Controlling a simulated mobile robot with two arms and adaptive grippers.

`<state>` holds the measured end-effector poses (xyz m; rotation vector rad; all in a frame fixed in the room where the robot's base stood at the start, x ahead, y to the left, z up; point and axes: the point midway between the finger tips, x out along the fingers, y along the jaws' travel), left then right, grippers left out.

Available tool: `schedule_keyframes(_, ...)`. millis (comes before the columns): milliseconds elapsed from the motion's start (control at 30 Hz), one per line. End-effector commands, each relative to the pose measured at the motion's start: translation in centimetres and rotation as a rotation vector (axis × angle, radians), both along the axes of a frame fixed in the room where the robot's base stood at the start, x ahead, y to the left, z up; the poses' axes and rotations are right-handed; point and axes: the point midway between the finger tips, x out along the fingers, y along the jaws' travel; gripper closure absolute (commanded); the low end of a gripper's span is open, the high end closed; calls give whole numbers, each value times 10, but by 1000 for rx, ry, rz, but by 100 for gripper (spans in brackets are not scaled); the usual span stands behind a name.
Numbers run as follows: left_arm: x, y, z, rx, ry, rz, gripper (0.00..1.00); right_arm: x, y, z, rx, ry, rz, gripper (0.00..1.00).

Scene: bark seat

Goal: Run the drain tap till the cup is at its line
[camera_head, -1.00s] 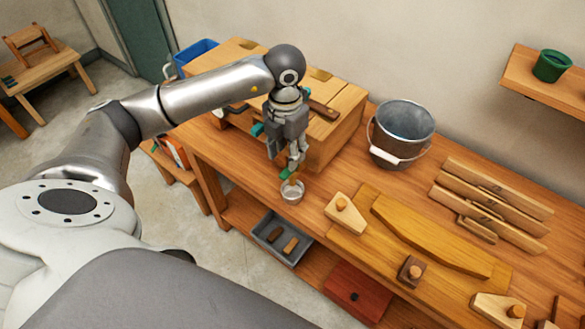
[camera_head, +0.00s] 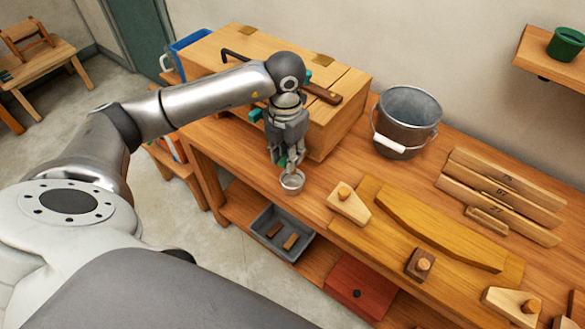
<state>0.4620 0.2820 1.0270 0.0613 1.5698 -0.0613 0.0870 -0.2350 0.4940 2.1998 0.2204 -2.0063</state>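A small metal cup (camera_head: 292,183) stands on the workbench (camera_head: 236,165) at the near front corner of the long wooden box (camera_head: 335,130). My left gripper (camera_head: 287,162) points down just above and behind the cup, close to the box's front. Its fingers hide the spot where a drain tap could be, so I cannot make out the tap. I cannot tell if the fingers are shut on anything. The cup's line and the level inside are too small to read. My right gripper is not in view.
A metal bucket (camera_head: 408,120) with a white-gripped handle stands right of the box. Wooden blocks, a curved board (camera_head: 440,232) and marked slats (camera_head: 505,190) lie to the right. A grey tray (camera_head: 282,233) and red box (camera_head: 362,288) sit below the bench top.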

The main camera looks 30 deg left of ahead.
Motion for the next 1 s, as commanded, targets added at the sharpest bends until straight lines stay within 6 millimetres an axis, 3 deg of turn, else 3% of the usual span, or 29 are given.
schedule_keyframes(167,0,0,0,0,0,0,98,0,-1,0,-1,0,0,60)
schedule_keyframes(367,1,-3,0,-1,0,57,98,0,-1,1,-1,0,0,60)
schedule_keyframes(1000,12,-30,2,-1,-5,728,98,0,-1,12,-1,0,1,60)
